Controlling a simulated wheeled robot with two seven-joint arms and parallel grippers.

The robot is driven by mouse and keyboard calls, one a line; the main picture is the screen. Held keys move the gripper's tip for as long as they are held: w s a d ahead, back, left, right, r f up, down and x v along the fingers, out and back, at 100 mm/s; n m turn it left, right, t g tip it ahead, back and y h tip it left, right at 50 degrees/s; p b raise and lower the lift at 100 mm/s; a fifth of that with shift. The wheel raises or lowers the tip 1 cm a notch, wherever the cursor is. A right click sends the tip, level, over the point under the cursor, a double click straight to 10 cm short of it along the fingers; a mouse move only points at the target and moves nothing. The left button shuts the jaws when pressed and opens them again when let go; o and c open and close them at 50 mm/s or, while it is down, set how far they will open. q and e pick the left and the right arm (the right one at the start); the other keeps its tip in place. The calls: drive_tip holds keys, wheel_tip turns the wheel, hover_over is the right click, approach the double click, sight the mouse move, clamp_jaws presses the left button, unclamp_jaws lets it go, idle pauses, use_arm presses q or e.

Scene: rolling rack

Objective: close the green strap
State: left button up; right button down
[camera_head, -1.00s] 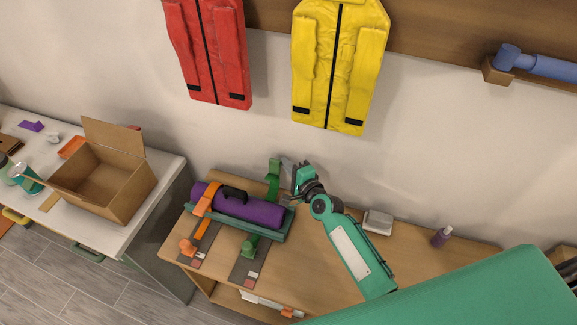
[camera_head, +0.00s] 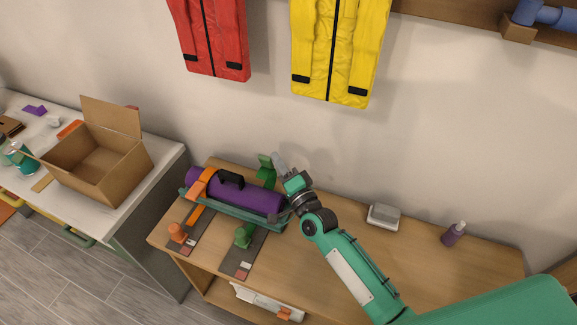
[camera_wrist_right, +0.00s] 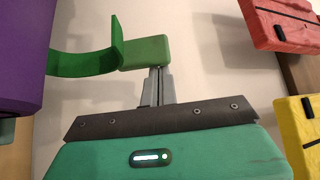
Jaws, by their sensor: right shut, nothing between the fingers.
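The green strap (camera_head: 266,168) stands up open behind the right part of a purple roll (camera_head: 245,196), which lies in a teal cradle (camera_head: 232,209). In the right wrist view the green strap (camera_wrist_right: 88,64) curves up from beside the roll (camera_wrist_right: 18,60) to a blocky end tab (camera_wrist_right: 145,52). My right gripper (camera_head: 278,158) is beside the strap's upper end, on its right. Its fingers (camera_wrist_right: 157,72) are shut and empty, with their tips at the tab's lower edge; I cannot tell whether they touch. A green catch (camera_head: 243,236) sits in front of the roll. My left gripper is out of view.
An orange strap (camera_head: 200,186) lies over the roll's left part, with an orange catch (camera_head: 177,232) in front. A grey-white box (camera_head: 384,216) and purple bottle (camera_head: 454,234) stand on the wooden bench (camera_head: 340,215). An open carton (camera_head: 97,160) stands on the left table.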

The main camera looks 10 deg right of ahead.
drive_tip(key=s, duration=0.1)
drive_tip(key=s+a+n+b, duration=0.1)
drive_tip(key=s+a+y, duration=0.1)
drive_tip(key=shift+f+n+t, duration=0.3)
drive_tip(key=shift+t, duration=0.1)
drive_tip(key=s+a+f, duration=0.2)
drive_tip(key=s, duration=0.1)
drive_tip(key=s+a+f+b, duration=0.1)
drive_tip(key=s+a+f, duration=0.1)
drive_tip(key=shift+s, duration=0.25)
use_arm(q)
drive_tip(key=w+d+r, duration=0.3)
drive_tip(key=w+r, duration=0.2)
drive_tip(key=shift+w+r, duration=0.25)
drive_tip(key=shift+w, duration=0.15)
use_arm(e)
drive_tip(key=shift+s+a+f, duration=0.15)
drive_tip(key=shift+s+f, duration=0.2)
drive_tip(key=shift+f, duration=0.05)
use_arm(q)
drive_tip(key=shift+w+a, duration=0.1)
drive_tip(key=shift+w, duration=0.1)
